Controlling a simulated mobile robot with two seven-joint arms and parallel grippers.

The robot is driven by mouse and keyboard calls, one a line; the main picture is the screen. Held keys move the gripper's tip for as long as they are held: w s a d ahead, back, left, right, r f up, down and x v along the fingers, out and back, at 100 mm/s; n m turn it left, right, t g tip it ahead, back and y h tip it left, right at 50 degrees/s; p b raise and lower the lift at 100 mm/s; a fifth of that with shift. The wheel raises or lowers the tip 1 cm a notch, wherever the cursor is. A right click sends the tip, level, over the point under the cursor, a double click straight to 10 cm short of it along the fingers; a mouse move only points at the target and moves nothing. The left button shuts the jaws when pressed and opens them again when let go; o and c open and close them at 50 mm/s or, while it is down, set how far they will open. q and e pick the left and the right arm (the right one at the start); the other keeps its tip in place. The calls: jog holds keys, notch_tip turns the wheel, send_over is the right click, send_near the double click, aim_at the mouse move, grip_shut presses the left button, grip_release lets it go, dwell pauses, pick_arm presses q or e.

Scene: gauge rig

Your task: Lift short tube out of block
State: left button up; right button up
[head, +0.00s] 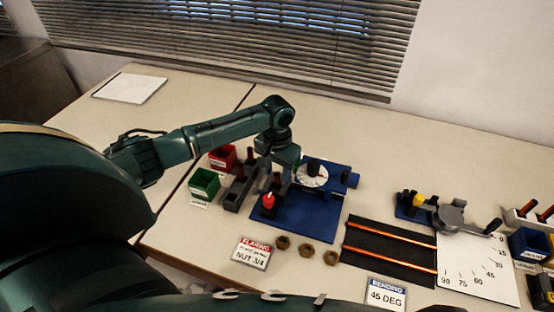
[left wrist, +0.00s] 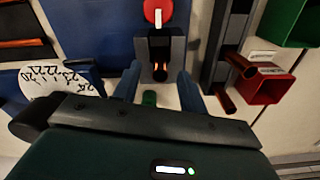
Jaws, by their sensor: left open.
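The dark block with grey sides (left wrist: 178,58) stands on the blue flaring rig (head: 328,218), below a red knob (head: 268,200). In the left wrist view a small copper tube end (left wrist: 162,72) shows at the block's dark middle; how deep it sits cannot be told. My left gripper (left wrist: 158,92) is open, its two fingers on either side of the space by the tube end, with no hold on it visible. In the head view my gripper and wrist hide the tube. My right gripper is not in view.
A grey rack (head: 238,190) with dark tubes stands left of the rig, near a green bin (head: 204,183) and a red bin (head: 222,158). A white dial (head: 311,175) is behind. Brass nuts (head: 306,250) and a black mat (head: 390,250) with copper tubes lie in front and right.

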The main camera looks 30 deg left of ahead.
pick_arm(q)
jog(key=shift+f, duration=0.25)
grip_shut()
dwell(0.3)
jog(key=shift+s, duration=0.2)
dwell(0.3)
grip_release()
notch_tip(320, 180, up, 13)
jog(key=shift+r+b, duration=0.15)
jog(key=shift+b, duration=0.25)
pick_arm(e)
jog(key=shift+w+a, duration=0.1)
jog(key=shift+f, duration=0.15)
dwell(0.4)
